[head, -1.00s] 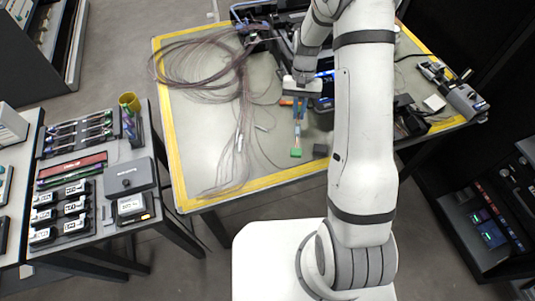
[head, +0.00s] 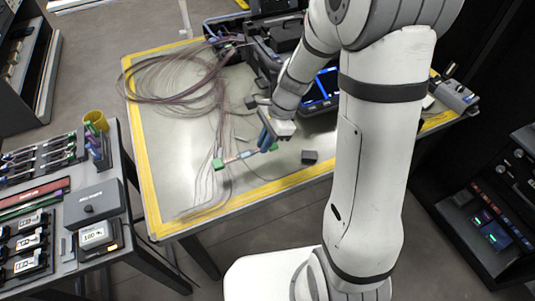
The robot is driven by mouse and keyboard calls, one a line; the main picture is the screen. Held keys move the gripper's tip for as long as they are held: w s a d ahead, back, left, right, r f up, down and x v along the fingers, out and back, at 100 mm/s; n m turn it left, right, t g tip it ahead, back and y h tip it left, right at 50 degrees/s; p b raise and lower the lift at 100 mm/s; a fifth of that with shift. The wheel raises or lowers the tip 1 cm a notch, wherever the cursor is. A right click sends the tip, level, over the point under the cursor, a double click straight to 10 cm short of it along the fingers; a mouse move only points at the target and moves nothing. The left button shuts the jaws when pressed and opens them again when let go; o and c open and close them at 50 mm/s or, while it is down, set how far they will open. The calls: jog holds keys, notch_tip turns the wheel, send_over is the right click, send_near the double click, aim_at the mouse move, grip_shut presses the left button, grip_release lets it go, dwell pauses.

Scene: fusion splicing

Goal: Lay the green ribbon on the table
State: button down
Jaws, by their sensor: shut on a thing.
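The green ribbon (head: 219,164) shows as a green end on a short pale and reddish strip that runs up and right to my gripper (head: 266,142). My gripper is shut on the ribbon's other end, above the front middle of the table (head: 185,185). The green end sticks out to the left of the jaws, close to some loose thin fibres. I cannot tell whether the ribbon touches the table top. My wrist hides part of the jaws from above.
A tangle of purple-brown fibres (head: 165,82) covers the table's back left. A small dark block (head: 310,157) lies right of my gripper. A device with a lit screen (head: 322,88) stands behind my arm. A side table on the left holds a yellow cup (head: 95,119).

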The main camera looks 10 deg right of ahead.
aim_at(265, 159)
notch_tip(265, 159, down, 4)
jog(key=shift+f+b, duration=0.25)
jog(key=shift+b, duration=0.05)
jog(key=c, duration=1.5)
grip_release()
